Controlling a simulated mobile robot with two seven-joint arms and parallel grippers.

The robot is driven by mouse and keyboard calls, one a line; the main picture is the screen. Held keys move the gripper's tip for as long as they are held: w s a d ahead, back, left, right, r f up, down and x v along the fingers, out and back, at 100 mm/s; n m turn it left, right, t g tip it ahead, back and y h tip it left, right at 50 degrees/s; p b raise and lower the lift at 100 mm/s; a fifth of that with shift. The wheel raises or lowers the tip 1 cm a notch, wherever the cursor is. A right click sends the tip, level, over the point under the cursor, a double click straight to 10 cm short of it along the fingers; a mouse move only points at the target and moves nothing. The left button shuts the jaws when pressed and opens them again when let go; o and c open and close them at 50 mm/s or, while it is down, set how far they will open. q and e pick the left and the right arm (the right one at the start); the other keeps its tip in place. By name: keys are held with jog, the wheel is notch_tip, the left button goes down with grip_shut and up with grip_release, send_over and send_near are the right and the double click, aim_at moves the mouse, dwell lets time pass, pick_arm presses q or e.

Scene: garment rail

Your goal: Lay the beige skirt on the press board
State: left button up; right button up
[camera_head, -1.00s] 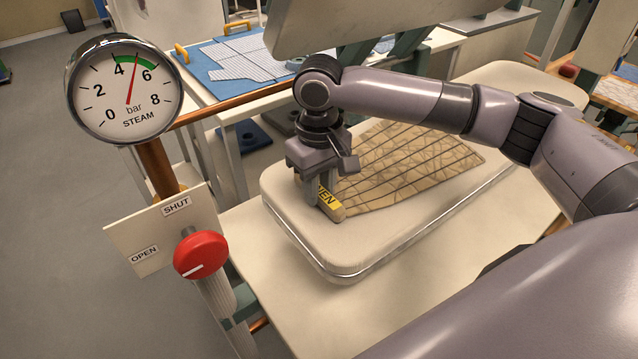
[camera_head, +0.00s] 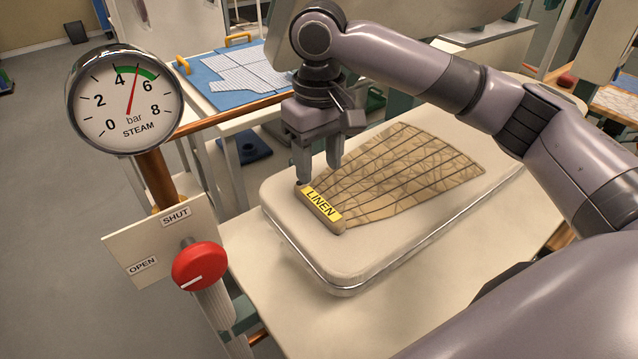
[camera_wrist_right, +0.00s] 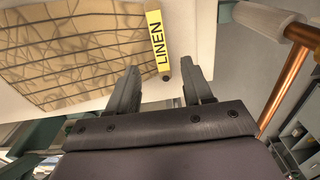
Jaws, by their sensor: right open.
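The beige skirt (camera_head: 410,168) with dark crossing lines lies flat on the padded press board (camera_head: 345,262). Its narrow end is at a wooden bar with a yellow LINEN label (camera_head: 322,204), which rests on the board near its left end. My right gripper (camera_head: 318,172) is open and empty just above the bar, apart from it. In the right wrist view the two fingers (camera_wrist_right: 163,88) are spread, with the label (camera_wrist_right: 157,48) and skirt (camera_wrist_right: 75,50) beyond them. My left gripper is not in view.
The raised upper press part (camera_head: 430,15) hangs close behind my right arm. A table with a blue mat (camera_head: 205,78) is behind.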

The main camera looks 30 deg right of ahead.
jog(key=shift+r, duration=2)
